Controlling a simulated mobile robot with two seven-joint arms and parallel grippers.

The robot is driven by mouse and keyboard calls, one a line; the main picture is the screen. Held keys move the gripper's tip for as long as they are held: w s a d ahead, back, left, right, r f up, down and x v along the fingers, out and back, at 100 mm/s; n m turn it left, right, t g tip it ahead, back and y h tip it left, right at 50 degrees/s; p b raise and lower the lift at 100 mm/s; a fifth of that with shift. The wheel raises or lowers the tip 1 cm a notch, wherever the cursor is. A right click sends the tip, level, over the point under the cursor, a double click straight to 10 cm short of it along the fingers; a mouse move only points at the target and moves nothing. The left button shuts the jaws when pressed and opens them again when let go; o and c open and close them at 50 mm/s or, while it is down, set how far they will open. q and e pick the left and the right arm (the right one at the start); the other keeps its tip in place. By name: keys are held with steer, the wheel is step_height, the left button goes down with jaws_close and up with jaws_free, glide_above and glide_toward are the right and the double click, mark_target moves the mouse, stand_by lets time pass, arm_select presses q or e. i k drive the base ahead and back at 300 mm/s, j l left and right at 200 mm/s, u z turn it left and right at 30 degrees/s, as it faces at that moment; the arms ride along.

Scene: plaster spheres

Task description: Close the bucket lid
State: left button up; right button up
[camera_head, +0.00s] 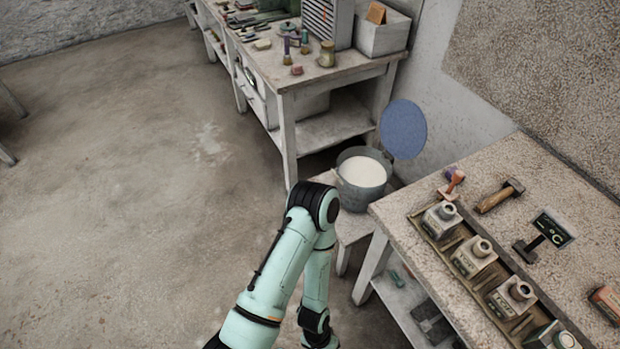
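The bucket (346,192) is grey metal and stands on a low pale stand between the two tables. White material (362,171) shows inside its open mouth. The round blue lid (403,129) stands up steeply at the bucket's back right side, tilted open. The joint between lid and bucket is too small to make out clearly. One of my pale green arms (282,262) is bent, with its black elbow just left of and in front of the bucket. Its far end runs down out of the picture. Neither gripper shows.
A speckled table (400,207) at right holds a rack of several bottles, a hammer (499,195) and a small dark stand. A workbench (330,74) with tools and boxes stands behind the bucket. The wall is close behind the lid.

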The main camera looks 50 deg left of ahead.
mark_target(404, 128)
steer(key=u, duration=1.25)
steer(key=z, duration=0.4)
steer(key=j+z, duration=0.15)
steer(key=z, duration=0.3)
steer(key=i+j+z, duration=0.1)
steer(key=z, duration=0.75)
steer(key=j+z, duration=0.15)
steer(key=z, duration=0.25)
steer(key=k+j+z, duration=0.1)
steer(key=j+z, duration=0.25)
steer(key=k+j+z, duration=0.1)
steer(key=j+z, duration=0.2)
steer(key=k+j+z, duration=0.15)
steer(key=z, duration=0.2)
steer(key=k+j+z, duration=0.55)
steer(key=k+j, duration=0.55)
steer(key=k+j+z, duration=0.1)
steer(key=k+j, duration=0.25)
steer(key=k, duration=0.15)
